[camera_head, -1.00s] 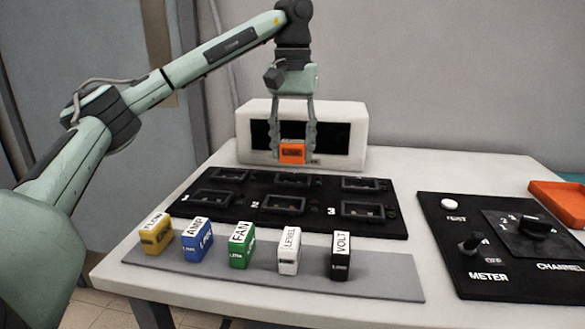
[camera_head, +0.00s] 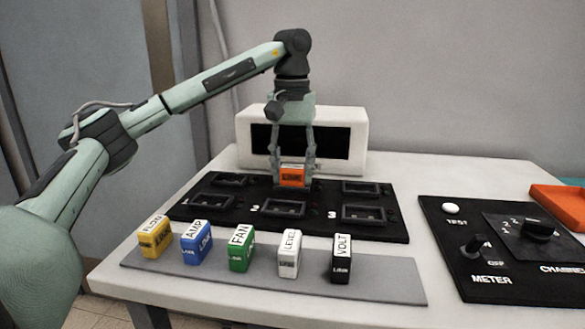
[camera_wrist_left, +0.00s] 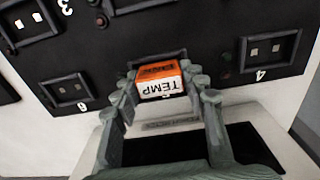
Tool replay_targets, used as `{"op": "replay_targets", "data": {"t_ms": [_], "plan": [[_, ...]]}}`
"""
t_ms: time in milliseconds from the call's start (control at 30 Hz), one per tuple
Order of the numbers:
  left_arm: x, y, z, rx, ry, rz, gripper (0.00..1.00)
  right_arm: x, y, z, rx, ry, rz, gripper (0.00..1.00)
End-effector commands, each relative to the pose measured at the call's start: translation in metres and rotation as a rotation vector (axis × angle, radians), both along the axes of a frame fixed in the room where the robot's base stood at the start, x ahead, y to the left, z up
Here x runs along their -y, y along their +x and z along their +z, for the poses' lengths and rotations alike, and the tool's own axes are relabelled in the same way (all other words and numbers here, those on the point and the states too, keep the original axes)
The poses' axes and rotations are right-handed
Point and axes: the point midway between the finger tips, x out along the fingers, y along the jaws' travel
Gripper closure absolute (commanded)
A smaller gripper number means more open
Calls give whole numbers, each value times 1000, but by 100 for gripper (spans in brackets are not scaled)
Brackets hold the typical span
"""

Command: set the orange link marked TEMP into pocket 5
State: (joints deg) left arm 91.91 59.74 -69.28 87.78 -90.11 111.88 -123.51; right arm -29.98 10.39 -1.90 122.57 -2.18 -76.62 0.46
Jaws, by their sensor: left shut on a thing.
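The orange link (camera_head: 292,176) with the white TEMP label is between the fingers of my left gripper (camera_head: 293,170), which is shut on it. In the head view it is upright at the back-middle pocket of the black board and hides most of that pocket. In the left wrist view the link (camera_wrist_left: 160,83) is between both fingertips (camera_wrist_left: 165,88), with part of the pocket 5 rim (camera_wrist_left: 178,54) showing beside it. I cannot tell how deep the link sits in the pocket. My right gripper is not in view.
Other pockets on the board (camera_head: 240,220) look empty. Yellow, blue (camera_head: 196,243), green, white and black (camera_head: 341,262) links stand on the grey strip (camera_head: 385,280) in front. A white box (camera_head: 343,135) stands close behind the gripper. A meter panel (camera_head: 470,215) and an orange tray (camera_head: 560,200) are at right.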

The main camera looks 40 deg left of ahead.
Motion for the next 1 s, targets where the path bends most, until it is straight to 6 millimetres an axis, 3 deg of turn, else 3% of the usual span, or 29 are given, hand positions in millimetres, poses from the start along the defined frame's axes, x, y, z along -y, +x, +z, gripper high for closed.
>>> {"op": "replay_targets", "data": {"t_ms": [67,100,233,767,933,1000], "plan": [[1,-1,-7,-14,0,-2,87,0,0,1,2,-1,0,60],[1,-2,-7,-15,1,-2,54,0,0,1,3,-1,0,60],[1,-2,-9,-18,0,-2,38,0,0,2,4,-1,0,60],[1,-1,-3,-13,1,-2,37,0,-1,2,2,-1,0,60],[1,0,19,-8,-1,-2,37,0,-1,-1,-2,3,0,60],[2,0,35,-8,-1,-3,37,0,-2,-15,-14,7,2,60]]}}
